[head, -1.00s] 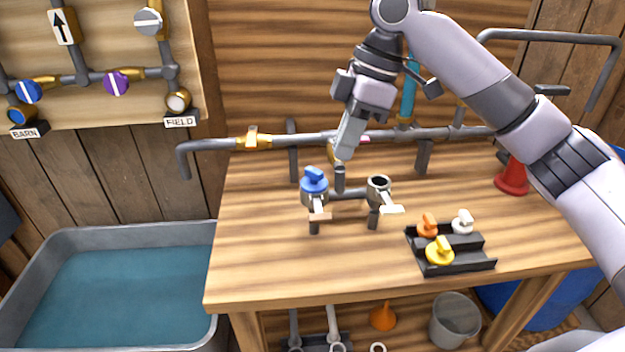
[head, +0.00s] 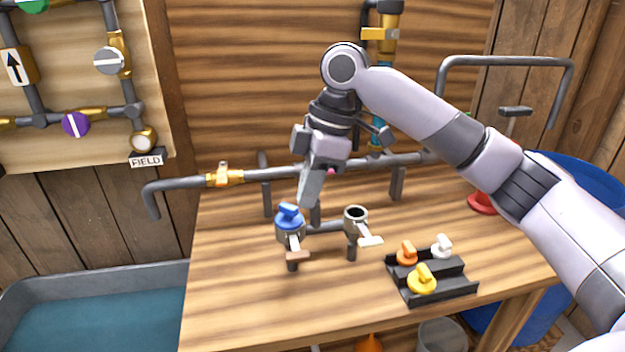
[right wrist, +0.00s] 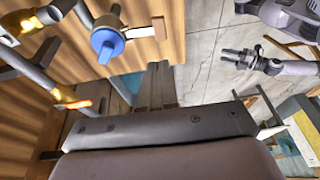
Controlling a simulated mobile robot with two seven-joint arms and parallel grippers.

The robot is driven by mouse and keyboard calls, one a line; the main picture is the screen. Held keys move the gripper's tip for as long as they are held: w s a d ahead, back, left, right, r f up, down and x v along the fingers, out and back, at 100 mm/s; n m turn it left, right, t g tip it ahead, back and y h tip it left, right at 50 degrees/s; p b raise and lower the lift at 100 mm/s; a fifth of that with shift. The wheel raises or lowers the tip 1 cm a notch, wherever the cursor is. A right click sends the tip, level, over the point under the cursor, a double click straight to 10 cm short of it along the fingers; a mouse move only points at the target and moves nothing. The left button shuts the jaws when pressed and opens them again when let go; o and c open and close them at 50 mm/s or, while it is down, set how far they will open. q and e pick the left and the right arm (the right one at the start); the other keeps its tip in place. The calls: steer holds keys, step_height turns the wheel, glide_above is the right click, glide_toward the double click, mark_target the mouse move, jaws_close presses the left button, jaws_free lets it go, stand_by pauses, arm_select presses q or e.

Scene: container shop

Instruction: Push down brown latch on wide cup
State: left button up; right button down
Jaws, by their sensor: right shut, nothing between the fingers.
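The cup with the blue cap (head: 291,233) stands on a pipe fitting on the table. Its brown latch (head: 297,256) sticks out toward the front on a pale arm. In the right wrist view the blue cap (right wrist: 107,43) and the brown latch (right wrist: 158,28) show at upper left. My right gripper (head: 305,202) is shut and empty, pointing down just above and behind the blue cap. Its fingers (right wrist: 156,85) also show in the right wrist view. What looks like my left gripper (right wrist: 232,58) appears there at right; its opening is unclear.
An open cup (head: 356,222) with a cream latch (head: 370,241) stands to the right. A black stepped rack (head: 440,294) holds orange, white and yellow caps. A horizontal pipe (head: 330,168) runs behind the cups. The table front left is clear.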

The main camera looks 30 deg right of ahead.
glide_above(295, 254)
steer(key=d, duration=0.1)
step_height(295, 254, down, 8)
steer(key=shift+s+d+r, duration=0.1)
steer(key=shift+f, duration=0.7)
